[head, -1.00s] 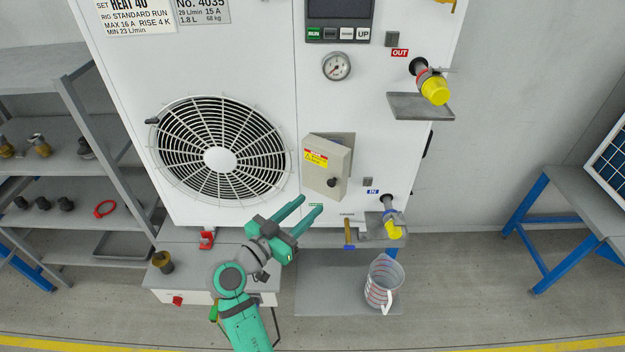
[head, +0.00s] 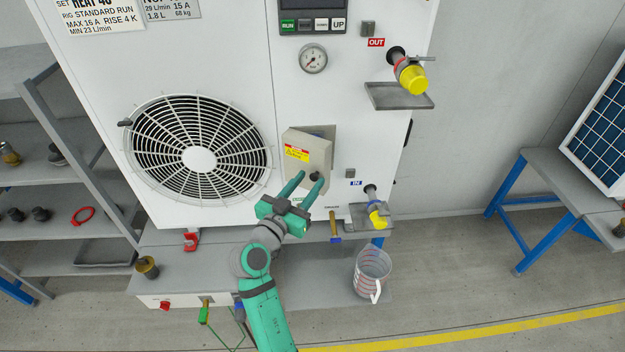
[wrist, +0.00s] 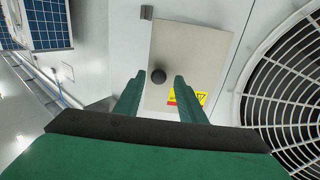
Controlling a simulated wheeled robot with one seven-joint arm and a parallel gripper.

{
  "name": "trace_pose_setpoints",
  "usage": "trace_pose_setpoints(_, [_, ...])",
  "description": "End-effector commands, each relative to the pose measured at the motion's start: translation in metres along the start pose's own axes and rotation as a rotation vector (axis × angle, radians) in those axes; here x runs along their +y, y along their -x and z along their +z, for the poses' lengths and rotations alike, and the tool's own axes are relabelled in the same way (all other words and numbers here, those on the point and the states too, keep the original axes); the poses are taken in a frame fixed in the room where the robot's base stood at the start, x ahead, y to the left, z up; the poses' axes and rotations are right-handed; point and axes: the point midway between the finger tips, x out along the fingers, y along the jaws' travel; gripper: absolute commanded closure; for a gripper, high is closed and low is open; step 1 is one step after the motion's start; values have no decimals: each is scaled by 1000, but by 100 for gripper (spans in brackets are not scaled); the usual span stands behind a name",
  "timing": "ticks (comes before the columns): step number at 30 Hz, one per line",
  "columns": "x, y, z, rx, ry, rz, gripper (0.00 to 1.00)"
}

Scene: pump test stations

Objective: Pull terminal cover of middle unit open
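The terminal cover (head: 304,151) is a beige-grey box lid with a red and yellow warning label and a round black knob (head: 314,176). It sits on the white unit's front, right of the fan grille, and looks slightly ajar or raised from the panel. My gripper (head: 306,187) is open and empty, its two green fingers pointing up at the cover's lower part. In the wrist view the cover (wrist: 205,55) fills the middle, and the knob (wrist: 158,76) lies just beyond and between the fingertips (wrist: 157,84). I cannot tell whether the fingers touch it.
The fan grille (head: 199,158) is left of the cover. A drain handle (head: 335,226), a yellow-capped inlet (head: 377,213) and a tray are at lower right. A measuring jug (head: 371,273) stands below. Shelves stand left; a blue-legged table (head: 548,180) stands right.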

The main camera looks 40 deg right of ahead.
Motion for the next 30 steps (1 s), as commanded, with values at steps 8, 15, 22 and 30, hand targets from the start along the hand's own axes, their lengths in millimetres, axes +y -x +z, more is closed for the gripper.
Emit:
trace_pose_setpoints(8, [4, -13, 0, 0, 0, 7, 63])
trace_pose_setpoints(15, [3, -12, 0, 0, 0, 5, 80])
trace_pose_setpoints(22, [5, -17, 0, -1, 0, 5, 100])
trace_pose_setpoints(30, [5, -13, 0, 0, 0, 11, 100])
